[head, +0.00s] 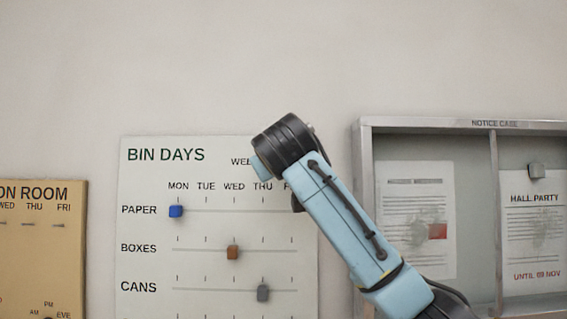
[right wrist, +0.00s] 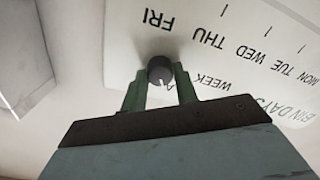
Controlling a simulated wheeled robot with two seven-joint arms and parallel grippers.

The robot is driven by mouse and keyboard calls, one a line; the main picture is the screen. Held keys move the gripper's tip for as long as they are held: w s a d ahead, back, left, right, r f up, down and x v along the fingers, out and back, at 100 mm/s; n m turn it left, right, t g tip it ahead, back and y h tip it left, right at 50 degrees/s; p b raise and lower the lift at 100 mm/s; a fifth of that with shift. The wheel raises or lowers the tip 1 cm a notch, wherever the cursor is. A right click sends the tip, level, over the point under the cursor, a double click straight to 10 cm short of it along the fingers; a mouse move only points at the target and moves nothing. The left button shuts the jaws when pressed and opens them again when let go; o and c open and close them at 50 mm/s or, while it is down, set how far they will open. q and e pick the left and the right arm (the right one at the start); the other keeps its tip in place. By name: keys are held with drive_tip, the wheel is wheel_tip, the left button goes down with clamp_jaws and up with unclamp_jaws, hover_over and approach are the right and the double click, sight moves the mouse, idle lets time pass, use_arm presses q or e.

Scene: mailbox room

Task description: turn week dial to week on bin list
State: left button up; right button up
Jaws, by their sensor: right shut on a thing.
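The week dial (right wrist: 159,69) is a small dark round knob with a pale pointer mark, on the white BIN DAYS board (head: 145,262). My right gripper (right wrist: 160,82) has its two green fingers on either side of the knob and is shut on it. The right wrist view shows the board upside down, with WEEK printed beside the dial and a letter, perhaps A, partly hidden by a finger. In the head view my right arm covers the dial and most of the WEEK label. My left gripper is not in view. No bin list naming a week is readable.
The board has sliders: blue (head: 176,211) at MON for PAPER, brown (head: 233,252) at WED for BOXES, grey (head: 263,293) at THU for CANS. A notice case (head: 364,200) with papers is at right. A tan board (head: 35,265) is at left.

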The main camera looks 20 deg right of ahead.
drive_tip(key=shift+m+p, duration=0.7)
drive_tip(key=shift+m, duration=6.1)
drive_tip(key=o, duration=1)
drive_tip(key=shift+c, duration=0.2)
drive_tip(key=shift+s, duration=0.1)
drive_tip(key=b+v, duration=0.2)
drive_tip(key=v, duration=1.1)
drive_tip(key=shift+b, duration=0.35)
